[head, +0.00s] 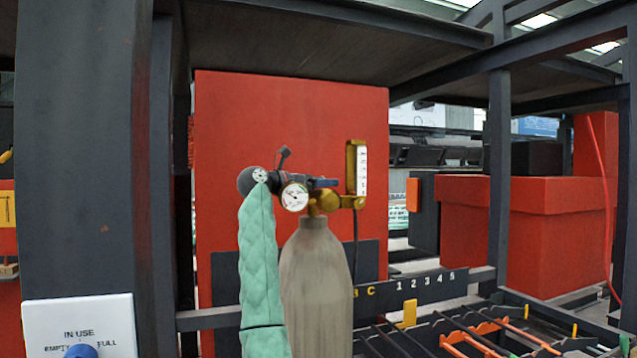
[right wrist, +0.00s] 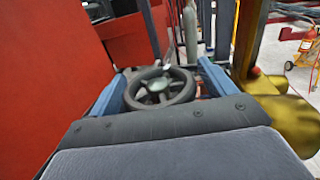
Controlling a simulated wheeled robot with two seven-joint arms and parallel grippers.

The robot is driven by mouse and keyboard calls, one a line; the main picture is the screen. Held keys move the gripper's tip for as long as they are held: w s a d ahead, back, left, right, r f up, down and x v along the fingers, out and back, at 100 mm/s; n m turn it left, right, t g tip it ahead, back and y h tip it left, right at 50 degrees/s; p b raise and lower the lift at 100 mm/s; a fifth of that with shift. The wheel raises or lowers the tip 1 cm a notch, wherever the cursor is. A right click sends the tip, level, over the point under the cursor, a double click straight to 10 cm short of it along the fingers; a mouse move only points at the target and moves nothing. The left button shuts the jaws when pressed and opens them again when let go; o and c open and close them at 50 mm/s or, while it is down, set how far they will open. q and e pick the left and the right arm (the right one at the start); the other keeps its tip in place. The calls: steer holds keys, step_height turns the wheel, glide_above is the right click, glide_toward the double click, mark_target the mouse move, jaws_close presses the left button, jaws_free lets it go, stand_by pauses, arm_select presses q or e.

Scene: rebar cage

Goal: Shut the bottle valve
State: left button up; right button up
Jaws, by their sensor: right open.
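A grey-brown gas bottle (head: 316,275) stands upright in the middle of the head view. Brass fittings (head: 328,200) and a round white gauge (head: 294,196) sit at its top. A dark valve handwheel (right wrist: 160,90) with spokes shows in the right wrist view. It lies between the two blue fingers of my right gripper (right wrist: 162,76), which is open around it; I cannot tell whether they touch. In the head view my right gripper (head: 325,183) is small at the bottle's top and largely hides the wheel. My left gripper is out of view.
A brass flowmeter (head: 356,170) stands right beside the bottle's top; brass parts are close on the right in the wrist view (right wrist: 285,115). A red panel (head: 300,115) is behind. A dark post (head: 85,150) and white sign (head: 100,318) are left; rebar racks (head: 480,335) lower right.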

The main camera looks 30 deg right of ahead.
steer(key=c, duration=1)
steer(key=shift+o, duration=0.2)
steer(key=shift+g, duration=0.3)
